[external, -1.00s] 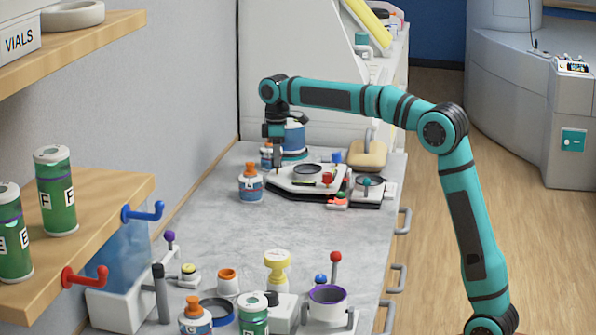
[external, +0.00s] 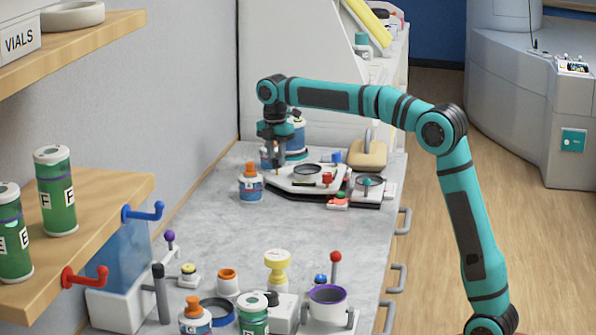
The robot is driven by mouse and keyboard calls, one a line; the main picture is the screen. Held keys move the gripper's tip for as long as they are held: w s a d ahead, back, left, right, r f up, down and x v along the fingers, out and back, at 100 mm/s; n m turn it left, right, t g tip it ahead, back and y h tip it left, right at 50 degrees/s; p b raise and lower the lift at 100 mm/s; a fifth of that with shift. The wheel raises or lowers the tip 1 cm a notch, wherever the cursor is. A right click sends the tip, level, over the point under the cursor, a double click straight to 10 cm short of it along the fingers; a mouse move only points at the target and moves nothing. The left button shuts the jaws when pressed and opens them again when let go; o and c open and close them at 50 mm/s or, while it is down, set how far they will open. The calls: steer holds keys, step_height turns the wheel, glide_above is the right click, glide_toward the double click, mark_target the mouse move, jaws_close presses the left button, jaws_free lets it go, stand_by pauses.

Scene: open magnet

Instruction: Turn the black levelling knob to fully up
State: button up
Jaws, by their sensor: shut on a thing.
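My gripper (external: 281,163) points down at the left end of the white instrument (external: 300,187) at the back of the bench. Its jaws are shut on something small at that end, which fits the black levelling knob. The fingers hide the knob, so its setting cannot be read. The instrument has a dark round ring on top and a red part (external: 327,179) and a blue part (external: 336,157) at its right.
An orange-capped bottle (external: 251,183) stands just left of the instrument, close to my gripper. More bottles stand behind it. A tan pad (external: 367,154) lies to the right. The middle of the grey bench (external: 262,232) is clear.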

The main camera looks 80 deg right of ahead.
mark_target(275, 159)
steer(key=shift+n, duration=0.7)
steer(key=o, duration=1)
steer(key=shift+s, duration=0.15)
step_height(275, 159, up, 18)
steer(key=shift+w+f, duration=0.25)
steer(key=shift+w, duration=0.1)
stand_by(0.4)
